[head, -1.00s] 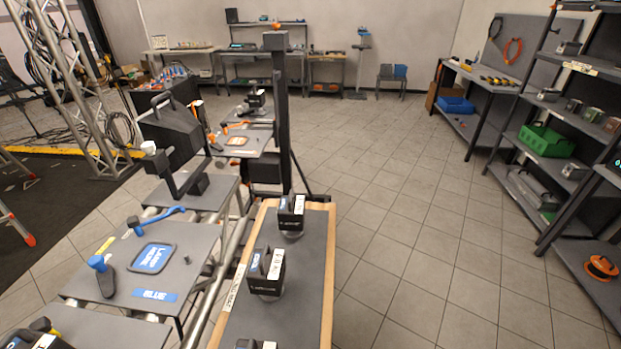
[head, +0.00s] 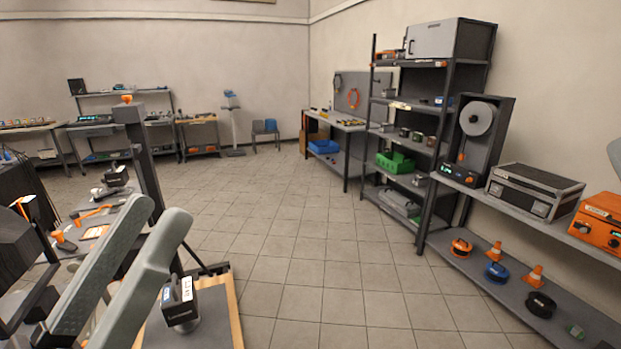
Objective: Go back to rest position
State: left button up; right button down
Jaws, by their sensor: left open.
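My left gripper (head: 159,207) shows large in the lower left of the head view. Its two grey-green fingers point up and away over the benches. They stand apart with a narrow gap and nothing shows between them. Its arm is mostly cut off by the frame edge.
A dark post (head: 140,150) rises behind the fingers. A workbench (head: 347,150) stands at the back. The tiled floor (head: 310,240) between is clear.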

pick_arm(q)
jog(key=s+a+r+n+t+y+p, duration=0.2)
jog(key=a+r+n+t+y+p, duration=0.15)
jog(key=a+r+y, duration=0.45)
notch_tip(320, 180, up, 34)
jog(key=d+y+p, duration=0.1)
jog(key=d+p, duration=0.1)
jog(key=p, duration=3.1)
jog(key=shift+w+y, duration=0.3)
